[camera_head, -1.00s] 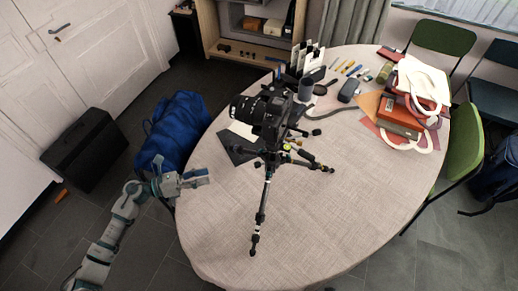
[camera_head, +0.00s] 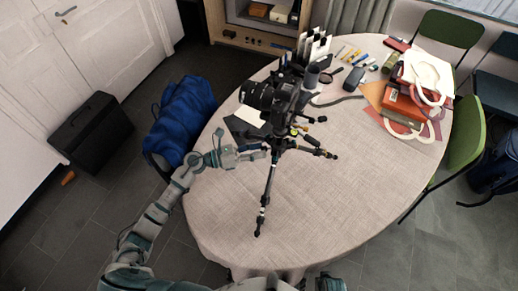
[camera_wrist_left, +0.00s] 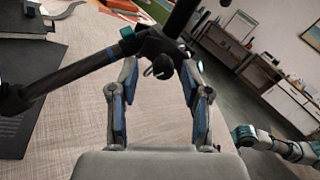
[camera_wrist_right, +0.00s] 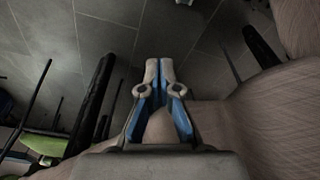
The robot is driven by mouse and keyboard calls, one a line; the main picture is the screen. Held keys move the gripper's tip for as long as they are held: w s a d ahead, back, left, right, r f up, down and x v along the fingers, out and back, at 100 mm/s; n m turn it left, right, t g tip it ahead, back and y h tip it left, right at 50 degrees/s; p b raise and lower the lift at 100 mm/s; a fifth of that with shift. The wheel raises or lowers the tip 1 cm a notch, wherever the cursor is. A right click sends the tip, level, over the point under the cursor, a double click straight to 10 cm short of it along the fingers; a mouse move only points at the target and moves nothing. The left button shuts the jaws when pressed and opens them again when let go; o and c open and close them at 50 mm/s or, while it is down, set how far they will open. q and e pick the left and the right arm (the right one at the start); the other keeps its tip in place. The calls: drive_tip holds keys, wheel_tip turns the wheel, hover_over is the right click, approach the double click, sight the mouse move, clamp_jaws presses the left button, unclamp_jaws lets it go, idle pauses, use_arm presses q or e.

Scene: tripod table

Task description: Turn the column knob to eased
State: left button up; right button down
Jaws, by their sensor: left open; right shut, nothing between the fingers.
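A black camera (camera_head: 270,98) stands on a black tripod (camera_head: 266,195) on the table. In the left wrist view, the tripod's hub with its spread legs (camera_wrist_left: 75,72) fills the upper middle. A small dark round knob (camera_wrist_left: 162,67) shows on the hub, between my left fingertips as seen in that view. My left gripper (camera_head: 261,151) is open, to the left of the tripod hub in the head view; I cannot tell whether it touches the knob. Any marking on the knob is too small to read. My right gripper (camera_wrist_right: 160,66) is shut and empty, low beside the tablecloth.
The oval table (camera_head: 330,210) is clear at its front. Its back holds pens, a mouse (camera_head: 354,78), a strap and red boxes with a white bag (camera_head: 425,75). A dark sheet (camera_head: 240,125) lies behind the left gripper. A blue bag (camera_head: 182,118) and chairs stand around the table.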

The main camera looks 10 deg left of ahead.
use_arm(q)
drive_tip(key=shift+w+d, duration=0.15)
drive_tip(key=shift+d, duration=0.05)
drive_tip(key=shift+d, duration=0.4)
drive_tip(key=shift+c, duration=1)
clamp_jaws()
